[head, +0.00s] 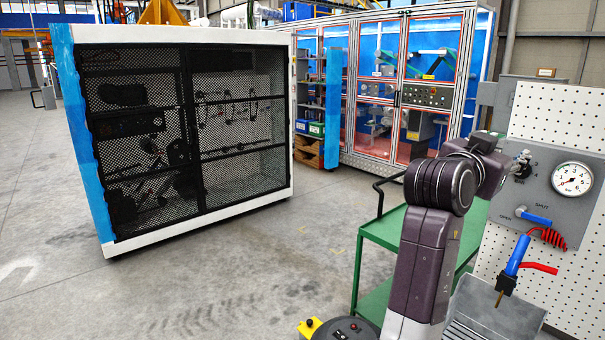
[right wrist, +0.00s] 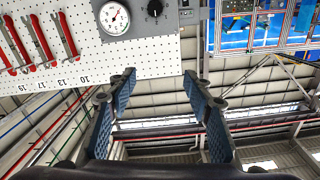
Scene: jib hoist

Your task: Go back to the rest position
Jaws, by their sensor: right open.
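My right gripper (right wrist: 159,80) shows in the right wrist view with its two dark blue ribbed fingers spread apart. Nothing is between them. In the head view my right arm rises from the bottom and bends right toward the panel; I cannot make out its fingers there. My left gripper is in neither view. A grey panel (head: 550,192) with a round pressure gauge (head: 572,179), a black knob and a blue lever (head: 537,218) stands to the right of my right wrist. The gauge also shows in the right wrist view (right wrist: 115,18).
A green cart (head: 386,240) is behind my arm. A black mesh cage (head: 190,130) stands left. A blue-handled air gun (head: 517,256) hangs over a grey tray.

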